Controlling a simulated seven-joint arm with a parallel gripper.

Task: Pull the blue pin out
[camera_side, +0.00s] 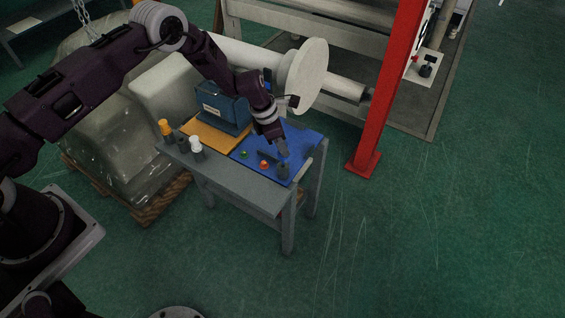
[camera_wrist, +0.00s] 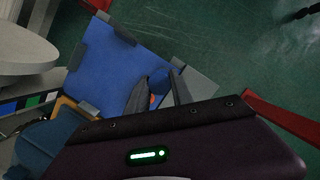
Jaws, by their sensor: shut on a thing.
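The blue pin (camera_wrist: 158,80) shows as a round dark-blue piece between my fingers in the wrist view. My gripper (camera_side: 283,152) points down over the right part of the blue mat (camera_side: 308,140), and its fingers (camera_wrist: 160,74) are shut on the pin. In the side view the fingers hide the pin. A dark grey holder (camera_side: 284,171) stands just below the fingertips, near the table's right edge. I cannot tell how much of the pin sits in the holder. The mat also shows in the wrist view (camera_wrist: 100,62).
An orange pin (camera_side: 165,127) and a white pin (camera_side: 195,142) stand in grey holders at the table's left. A green button (camera_side: 244,155) and a red button (camera_side: 264,164) are left of my gripper. A blue machine (camera_side: 224,108) stands behind. A red post (camera_side: 385,90) rises at right.

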